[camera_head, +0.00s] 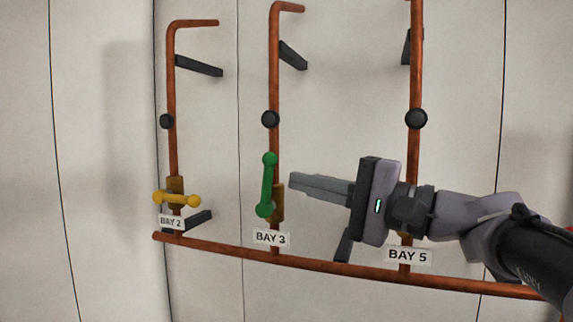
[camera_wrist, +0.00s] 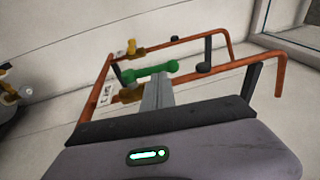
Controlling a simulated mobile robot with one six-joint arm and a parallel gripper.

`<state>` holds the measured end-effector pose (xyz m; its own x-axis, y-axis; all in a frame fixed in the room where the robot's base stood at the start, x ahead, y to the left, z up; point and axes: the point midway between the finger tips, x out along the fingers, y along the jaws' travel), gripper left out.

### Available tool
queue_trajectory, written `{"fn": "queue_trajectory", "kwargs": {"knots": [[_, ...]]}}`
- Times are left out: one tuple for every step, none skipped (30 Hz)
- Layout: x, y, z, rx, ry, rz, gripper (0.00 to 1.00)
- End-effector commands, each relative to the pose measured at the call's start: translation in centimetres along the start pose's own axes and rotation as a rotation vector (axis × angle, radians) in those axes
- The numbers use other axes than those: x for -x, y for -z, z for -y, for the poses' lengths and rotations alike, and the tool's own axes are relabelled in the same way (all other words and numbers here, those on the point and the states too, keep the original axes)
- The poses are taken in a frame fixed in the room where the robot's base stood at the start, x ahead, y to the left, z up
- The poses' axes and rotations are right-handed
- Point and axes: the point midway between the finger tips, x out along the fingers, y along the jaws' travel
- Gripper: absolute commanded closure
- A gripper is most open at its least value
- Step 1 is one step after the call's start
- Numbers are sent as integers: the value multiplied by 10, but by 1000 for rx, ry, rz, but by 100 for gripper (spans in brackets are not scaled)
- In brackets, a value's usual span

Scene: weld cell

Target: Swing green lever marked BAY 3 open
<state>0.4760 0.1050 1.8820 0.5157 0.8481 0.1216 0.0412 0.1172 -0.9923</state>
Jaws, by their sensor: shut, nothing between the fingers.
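The green lever (camera_head: 267,185) sits on the middle copper pipe, above the label BAY 3 (camera_head: 271,239). In the head view it stands nearly upright, in line with its pipe, with a round knob at each end. My gripper (camera_head: 292,182) is just right of the lever, with its fingers shut and empty and pointing left toward it. In the wrist view the green lever (camera_wrist: 150,72) lies just beyond the fingertips (camera_wrist: 157,80). I cannot tell whether the fingertips touch it. The brass valve body (camera_head: 278,203) shows partly behind the lever.
A yellow lever (camera_head: 177,199) lies crosswise on the left pipe at BAY 2 (camera_head: 171,222). My gripper and wrist cover most of the valve above BAY 5 (camera_head: 407,255). A copper header pipe (camera_head: 340,267) runs below. Black brackets (camera_head: 293,55) hold the pipes off the pale wall.

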Motion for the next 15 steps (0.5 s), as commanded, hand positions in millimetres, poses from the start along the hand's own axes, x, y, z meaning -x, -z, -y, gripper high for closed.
{"fn": "queue_trajectory", "kwargs": {"knots": [[-9, -1, 4, -1, -1, 3, 100], [-14, -1, 4, -1, -1, 3, 100], [-19, -1, 4, -1, 0, 2, 100], [-22, -1, 3, -1, -1, 2, 100], [-25, -1, 3, -1, -1, 2, 100], [-28, 0, 2, -1, -1, 1, 100], [-29, 0, 2, -1, -1, 0, 100], [-30, 0, 1, -1, -1, 0, 100], [-31, 0, 1, 0, -1, -1, 100], [-32, 0, 0, 0, -1, -1, 100], [-32, 0, 0, 0, -1, -1, 100], [-32, 0, 0, 0, -1, -1, 100], [-32, 0, 0, 0, -1, -1, 100], [-32, 0, 0, 0, -1, -1, 100], [-32, 0, 0, 0, -1, -1, 100]]}}
